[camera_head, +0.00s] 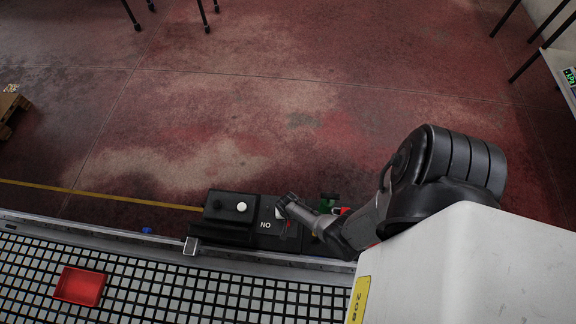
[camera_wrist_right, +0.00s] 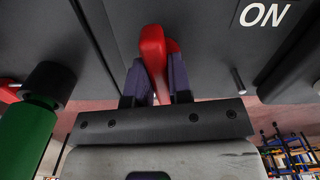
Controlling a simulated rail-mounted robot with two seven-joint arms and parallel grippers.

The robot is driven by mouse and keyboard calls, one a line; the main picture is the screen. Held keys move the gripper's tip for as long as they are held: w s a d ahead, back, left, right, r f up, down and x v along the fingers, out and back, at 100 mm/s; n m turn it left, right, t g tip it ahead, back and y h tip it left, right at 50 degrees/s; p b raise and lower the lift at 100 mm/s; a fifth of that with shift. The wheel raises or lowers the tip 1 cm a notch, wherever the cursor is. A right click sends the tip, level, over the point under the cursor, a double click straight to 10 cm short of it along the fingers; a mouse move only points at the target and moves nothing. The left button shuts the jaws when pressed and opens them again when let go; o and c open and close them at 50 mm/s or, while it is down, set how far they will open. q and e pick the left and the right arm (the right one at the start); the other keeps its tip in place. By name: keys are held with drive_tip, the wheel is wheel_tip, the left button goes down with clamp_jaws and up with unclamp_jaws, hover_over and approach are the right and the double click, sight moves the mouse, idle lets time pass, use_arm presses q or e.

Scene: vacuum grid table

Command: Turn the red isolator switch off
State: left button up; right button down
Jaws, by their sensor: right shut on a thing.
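The red isolator switch (camera_wrist_right: 152,48) shows in the right wrist view as a red handle on a dark grey panel (camera_wrist_right: 205,40), with white "ON" lettering to its right. My right gripper (camera_wrist_right: 156,84) is shut on the handle, one finger at each side. In the head view my right gripper (camera_head: 283,207) reaches the black control box (camera_head: 237,232) at the table's far edge. The red handle is hard to make out there, and the lettering reads as "NO". My left gripper is in neither view.
A white round knob (camera_head: 241,207) sits on the box's left part. A green part with a black top (camera_wrist_right: 40,115) stands left of my gripper in the wrist view. A red tray (camera_head: 80,286) lies on the grid table (camera_head: 200,297).

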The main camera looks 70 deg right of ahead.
drive_tip(key=shift+m, duration=0.7)
drive_tip(key=c, duration=1)
unclamp_jaws()
drive_tip(key=shift+c, duration=0.2)
